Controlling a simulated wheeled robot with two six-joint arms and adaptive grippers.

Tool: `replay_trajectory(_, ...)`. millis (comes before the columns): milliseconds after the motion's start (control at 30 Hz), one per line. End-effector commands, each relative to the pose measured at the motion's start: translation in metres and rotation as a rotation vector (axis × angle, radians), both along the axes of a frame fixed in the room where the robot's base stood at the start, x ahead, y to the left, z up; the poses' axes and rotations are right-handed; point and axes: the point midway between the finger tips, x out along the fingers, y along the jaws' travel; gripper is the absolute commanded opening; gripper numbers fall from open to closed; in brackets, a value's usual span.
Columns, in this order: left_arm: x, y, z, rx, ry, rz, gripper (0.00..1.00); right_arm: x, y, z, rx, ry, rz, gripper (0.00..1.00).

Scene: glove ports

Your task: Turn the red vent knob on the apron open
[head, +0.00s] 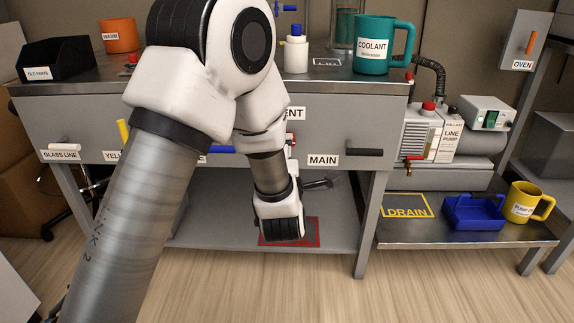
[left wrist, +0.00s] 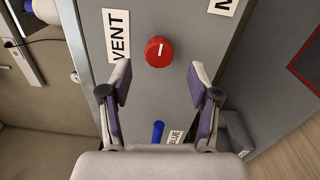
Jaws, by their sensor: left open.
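The red vent knob (left wrist: 159,51) is round with a white line on its face. It stands on the grey apron (left wrist: 180,96), beside the VENT label (left wrist: 118,36). The line runs roughly upright in the left wrist view, along the label's reading direction. My left gripper (left wrist: 160,72) is open, its two fingers spread with the knob ahead of the gap, just past the tips. Nothing is between the fingers, and they do not appear to touch the knob. In the head view my left arm covers most of the knob area. My right gripper is not in view.
On the apron are a blue handle (left wrist: 158,131), a black MAIN handle (head: 365,152), a white GLASS LINE handle (head: 65,147) and a yellow handle (head: 123,132). A teal COOLANT mug (head: 372,45) stands on the bench above. A red-edged mat (head: 311,235) lies on the shelf below.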

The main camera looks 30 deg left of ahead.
Motion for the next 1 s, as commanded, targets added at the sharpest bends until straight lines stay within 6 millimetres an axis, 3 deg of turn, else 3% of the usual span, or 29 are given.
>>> replay_trajectory(100, -0.026, -0.018, -0.001, 0.006, 0.003, -0.005, 0.62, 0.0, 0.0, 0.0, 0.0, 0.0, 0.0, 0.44)
replay_trajectory(300, -0.054, -0.034, -0.002, 0.003, 0.001, -0.003, 0.62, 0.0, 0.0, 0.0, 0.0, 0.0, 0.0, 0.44)
replay_trajectory(867, -0.057, -0.035, -0.003, 0.0, 0.002, 0.0, 0.62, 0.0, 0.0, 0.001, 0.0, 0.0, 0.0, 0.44)
replay_trajectory(933, -0.058, -0.035, -0.009, -0.001, 0.027, 0.001, 0.62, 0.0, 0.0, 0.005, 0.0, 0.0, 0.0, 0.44)
replay_trajectory(1000, -0.061, -0.032, -0.03, -0.011, 0.094, 0.007, 0.62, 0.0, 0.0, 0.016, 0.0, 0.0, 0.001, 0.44)
